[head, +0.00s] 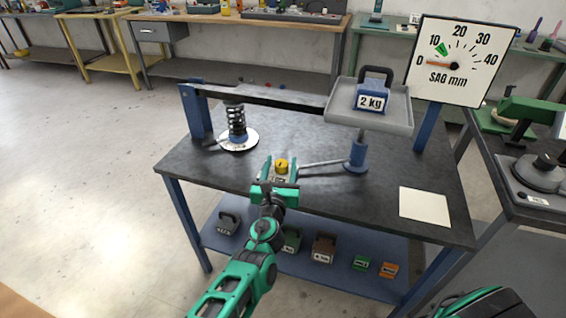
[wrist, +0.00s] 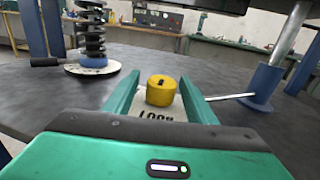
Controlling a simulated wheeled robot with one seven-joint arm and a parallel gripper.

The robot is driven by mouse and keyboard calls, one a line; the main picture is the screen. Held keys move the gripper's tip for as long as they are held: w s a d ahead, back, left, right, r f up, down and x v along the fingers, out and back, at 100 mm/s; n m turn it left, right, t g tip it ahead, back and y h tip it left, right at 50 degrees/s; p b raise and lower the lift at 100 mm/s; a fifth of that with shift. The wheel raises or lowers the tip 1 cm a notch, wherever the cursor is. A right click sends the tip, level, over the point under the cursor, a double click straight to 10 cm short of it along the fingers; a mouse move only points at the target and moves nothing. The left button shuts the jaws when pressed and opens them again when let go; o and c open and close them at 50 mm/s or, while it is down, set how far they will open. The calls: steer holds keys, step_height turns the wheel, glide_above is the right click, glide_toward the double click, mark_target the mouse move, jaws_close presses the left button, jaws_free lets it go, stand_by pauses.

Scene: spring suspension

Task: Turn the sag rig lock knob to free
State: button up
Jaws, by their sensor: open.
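The yellow lock knob (head: 281,165) stands near the front edge of the dark rig table. In the wrist view the knob (wrist: 161,90) sits between my open fingers, with a dark mark on its top. A pale label (wrist: 158,114) reading LOCK lies just in front of it. My gripper (head: 280,168) is open around the knob, one green finger on each side. In the wrist view my gripper (wrist: 160,95) shows small gaps beside the knob; I cannot tell if either finger touches it.
A coil spring (head: 237,122) stands on a white disc at left. A 2 kg weight (head: 372,95) rests on the grey tray (head: 340,117). The sag dial (head: 459,62) needle points near 0. A thin rod (wrist: 230,97) reaches the blue post at right. Paper (head: 425,207) lies at front right.

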steer(key=shift+d, duration=0.1)
steer(key=c, duration=1)
steer(key=shift+c, duration=0.2)
steer(key=shift+h, duration=0.3)
steer(key=m+g+h, duration=0.2)
steer(key=m+h, duration=0.1)
steer(key=h, duration=0.2)
steer(key=shift+m, duration=0.4)
steer(key=m+g+h, duration=0.5)
steer(key=h, duration=0.1)
steer(key=shift+w, duration=0.1)
steer(key=m+g+h, duration=0.1)
steer(key=m+g, duration=0.1)
steer(key=g, duration=0.1)
steer(key=m+g+h, duration=0.2)
steer(key=m+g, duration=0.1)
steer(key=g, duration=0.1)
steer(key=shift+m+g, duration=1.9)
steer(key=shift+g, duration=1.4)
